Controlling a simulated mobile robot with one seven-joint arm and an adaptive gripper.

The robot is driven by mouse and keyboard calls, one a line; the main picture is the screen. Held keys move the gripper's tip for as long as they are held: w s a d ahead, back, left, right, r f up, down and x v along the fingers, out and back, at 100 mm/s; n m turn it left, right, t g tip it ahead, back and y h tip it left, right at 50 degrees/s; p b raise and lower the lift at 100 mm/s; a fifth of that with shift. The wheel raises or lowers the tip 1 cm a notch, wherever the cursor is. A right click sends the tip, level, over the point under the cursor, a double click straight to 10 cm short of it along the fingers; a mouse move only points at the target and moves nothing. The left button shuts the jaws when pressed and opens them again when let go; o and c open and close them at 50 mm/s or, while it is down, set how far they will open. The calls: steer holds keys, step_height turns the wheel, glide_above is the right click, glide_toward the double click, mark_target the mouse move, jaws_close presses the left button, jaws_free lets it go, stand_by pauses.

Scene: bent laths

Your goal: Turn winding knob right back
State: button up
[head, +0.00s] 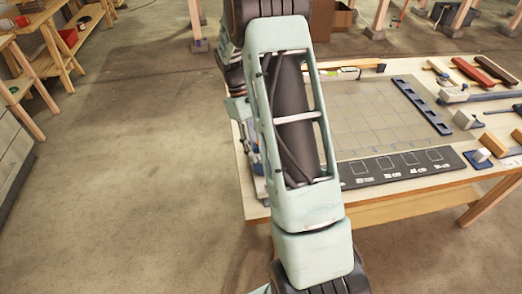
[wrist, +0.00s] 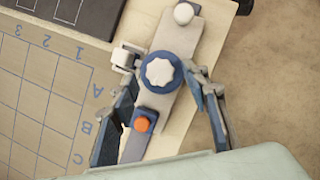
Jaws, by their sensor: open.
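In the wrist view a white scalloped knob (wrist: 160,72) on a round blue collar sits on a long grey plate (wrist: 181,40). I take it to be the winding knob. A white ball-shaped knob (wrist: 183,13) is at the plate's upper end, and an orange button (wrist: 142,124) on a blue block is at the lower end. My gripper (wrist: 162,84) is open, with one finger on each side of the scalloped knob; contact cannot be told. In the head view my arm hides the knob.
The wooden table (head: 400,203) carries a gridded mat (head: 365,120), a dark marked strip (head: 400,168) and a blue slotted rail (head: 422,105). Several tools and blocks lie at its right. Shelves (head: 50,50) stand at far left. The floor left of the table is clear.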

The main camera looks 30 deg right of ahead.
steer(key=v, duration=1)
steer(key=shift+r, duration=0.3)
steer(key=shift+w+a, duration=0.1)
